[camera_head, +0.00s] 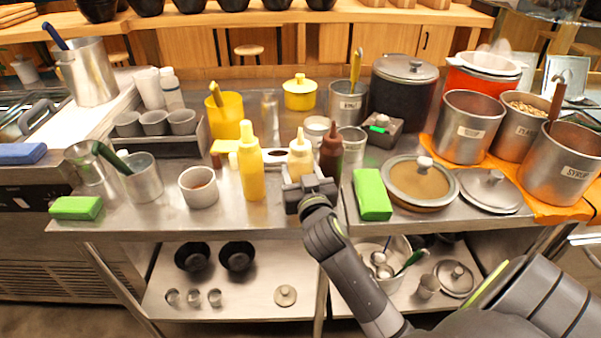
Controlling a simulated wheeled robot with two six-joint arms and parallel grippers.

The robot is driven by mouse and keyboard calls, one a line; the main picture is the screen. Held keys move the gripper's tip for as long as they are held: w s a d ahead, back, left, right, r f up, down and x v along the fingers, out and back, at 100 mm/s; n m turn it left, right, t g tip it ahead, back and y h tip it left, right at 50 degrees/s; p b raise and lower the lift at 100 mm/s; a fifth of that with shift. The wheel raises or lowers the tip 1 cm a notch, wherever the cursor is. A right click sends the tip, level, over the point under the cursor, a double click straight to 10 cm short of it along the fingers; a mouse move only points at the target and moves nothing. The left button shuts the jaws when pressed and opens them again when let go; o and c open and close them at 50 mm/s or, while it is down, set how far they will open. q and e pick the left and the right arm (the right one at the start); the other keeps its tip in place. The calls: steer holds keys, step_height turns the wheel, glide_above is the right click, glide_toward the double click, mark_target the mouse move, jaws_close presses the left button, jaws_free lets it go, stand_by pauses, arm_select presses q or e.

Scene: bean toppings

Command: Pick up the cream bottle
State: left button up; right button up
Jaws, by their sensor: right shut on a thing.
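The cream bottle (300,157), pale with a pointed nozzle, stands upright in the middle of the steel counter, between a yellow squeeze bottle (250,165) and a dark brown squeeze bottle (331,153). My right gripper (304,183) reaches in from the lower right and is shut on the cream bottle. The gripper hides the bottle's lower part, so I cannot tell whether its base touches the counter. My left gripper is not in view.
A white cup (198,187) sits left of the yellow bottle. A green block (372,194) and a glass-lidded pot (420,182) are to the right. Glass and metal containers crowd behind the bottles. The counter's front edge (235,231) is mostly free.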

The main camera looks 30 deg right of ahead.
steer(key=shift+r, duration=0.5)
step_height(320, 180, up, 17)
steer(key=p, duration=0.3)
glide_above(301, 129)
steer(key=shift+o, duration=0.7)
steer(key=shift+c, duration=0.4)
steer(key=shift+f, duration=0.1)
